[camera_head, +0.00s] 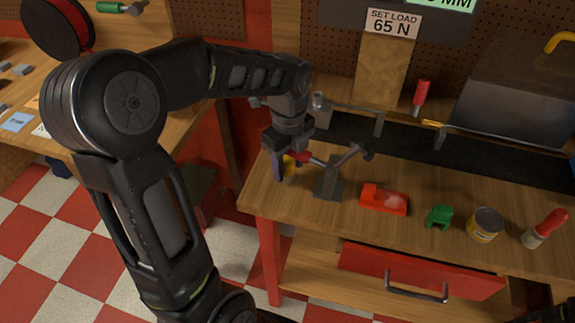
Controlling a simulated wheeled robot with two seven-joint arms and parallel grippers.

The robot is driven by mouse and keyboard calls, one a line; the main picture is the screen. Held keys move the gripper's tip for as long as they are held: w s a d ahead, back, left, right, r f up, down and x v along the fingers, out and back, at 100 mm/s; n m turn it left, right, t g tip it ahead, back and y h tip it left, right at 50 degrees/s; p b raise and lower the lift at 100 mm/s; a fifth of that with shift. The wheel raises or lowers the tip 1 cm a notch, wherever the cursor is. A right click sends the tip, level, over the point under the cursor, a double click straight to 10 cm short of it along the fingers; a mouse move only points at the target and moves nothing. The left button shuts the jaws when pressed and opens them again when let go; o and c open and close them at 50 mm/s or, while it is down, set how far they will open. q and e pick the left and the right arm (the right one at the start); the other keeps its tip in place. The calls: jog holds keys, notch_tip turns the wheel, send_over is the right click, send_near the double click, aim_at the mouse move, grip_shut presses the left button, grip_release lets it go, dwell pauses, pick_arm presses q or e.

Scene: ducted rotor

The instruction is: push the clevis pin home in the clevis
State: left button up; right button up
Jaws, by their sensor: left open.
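My left gripper (287,167) is open and points down at the left end of the wooden workbench. A small yellow piece (289,166) shows at its fingers; I cannot tell whether they touch it. Just right of the fingers is a red piece (306,158), close to a dark grey stand (329,185) with a slanted grey arm (349,156). This stand may carry the clevis, but pin and clevis are too small and partly covered by my gripper to tell apart. How deep the pin sits cannot be seen. My right gripper cannot be made out.
On the workbench (413,239) stand a red block (384,200), a green part (439,216), a yellow-banded can (485,225) and a red-handled brush (546,228). Behind are a grey bracketed bar (380,124) and a red-handled tool (422,94). A red drawer (420,272) is below.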

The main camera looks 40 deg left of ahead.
pick_arm(q)
jog(key=shift+c, duration=0.5)
grip_shut()
dwell(1.0)
dwell(0.5)
jog(key=o, duration=0.5)
grip_release()
jog(key=shift+o, duration=0.2)
notch_tip(320, 180, up, 8)
jog(key=shift+f, duration=0.1)
